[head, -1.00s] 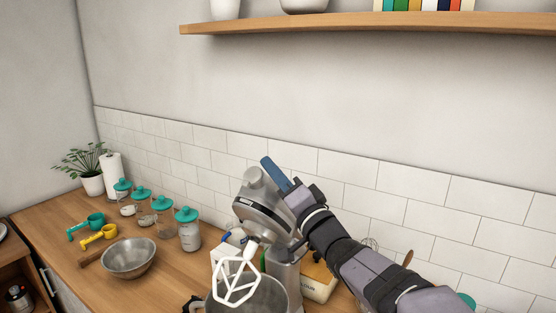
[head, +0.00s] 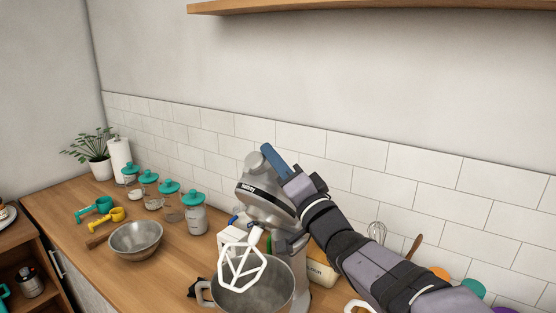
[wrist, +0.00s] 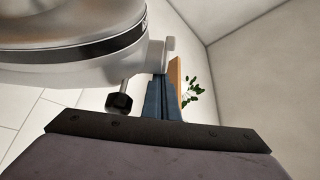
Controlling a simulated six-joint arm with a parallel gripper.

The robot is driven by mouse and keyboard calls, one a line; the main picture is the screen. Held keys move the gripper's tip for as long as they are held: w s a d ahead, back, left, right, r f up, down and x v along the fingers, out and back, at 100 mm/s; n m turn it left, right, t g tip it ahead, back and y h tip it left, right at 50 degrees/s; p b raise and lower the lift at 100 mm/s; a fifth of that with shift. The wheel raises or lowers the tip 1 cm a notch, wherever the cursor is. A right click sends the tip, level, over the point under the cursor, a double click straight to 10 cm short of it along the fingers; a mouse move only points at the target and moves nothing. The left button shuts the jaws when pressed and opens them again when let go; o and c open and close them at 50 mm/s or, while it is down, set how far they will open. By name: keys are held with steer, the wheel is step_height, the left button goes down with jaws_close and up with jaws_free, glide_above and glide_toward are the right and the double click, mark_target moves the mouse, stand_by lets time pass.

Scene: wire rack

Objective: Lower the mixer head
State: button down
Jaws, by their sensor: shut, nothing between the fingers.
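The silver mixer head (head: 262,205) is tilted up above the steel mixing bowl (head: 255,298), with the white paddle beater (head: 242,266) hanging from it over the bowl. My gripper (head: 271,158) is at the upper right side of the head, its blue fingers pointing up and left. In the wrist view the fingers (wrist: 161,100) are together and empty, close beside the head (wrist: 75,40) and a dark knob (wrist: 119,103). I cannot tell whether they touch the head. My arm hides part of the mixer stand.
A metal bowl (head: 136,239), teal-lidded jars (head: 194,212) and yellow measuring cups (head: 108,216) stand on the wooden counter to the left. A whisk (head: 376,231) is behind my arm. A wooden shelf (head: 370,17) runs along the wall above.

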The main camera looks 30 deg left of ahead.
steer(key=s+f+n+g+y+b, duration=0.2)
steer(key=s+f+n+b, duration=0.5)
steer(key=b, duration=0.9)
steer(key=s+f+n+g+y+b, duration=0.2)
steer(key=s+f+n+g+b, duration=0.3)
steer(key=s+f+b, duration=0.5)
step_height(320, 180, down, 4)
steer(key=n+b, duration=0.2)
steer(key=b, duration=0.3)
steer(key=shift+s+g+b, duration=0.3)
steer(key=shift+s+b, duration=0.1)
steer(key=shift+a+f, duration=0.1)
steer(key=shift+f, duration=0.05)
step_height(320, 180, up, 6)
steer(key=d+p, duration=0.1)
steer(key=p, duration=0.3)
steer(key=b+v, duration=0.3)
steer(key=v, duration=0.7)
steer(key=shift+w+f+y+b, duration=0.25)
steer(key=shift+f+y+b, duration=0.05)
steer(key=shift+f, duration=0.25)
steer(key=shift+w+d, duration=0.1)
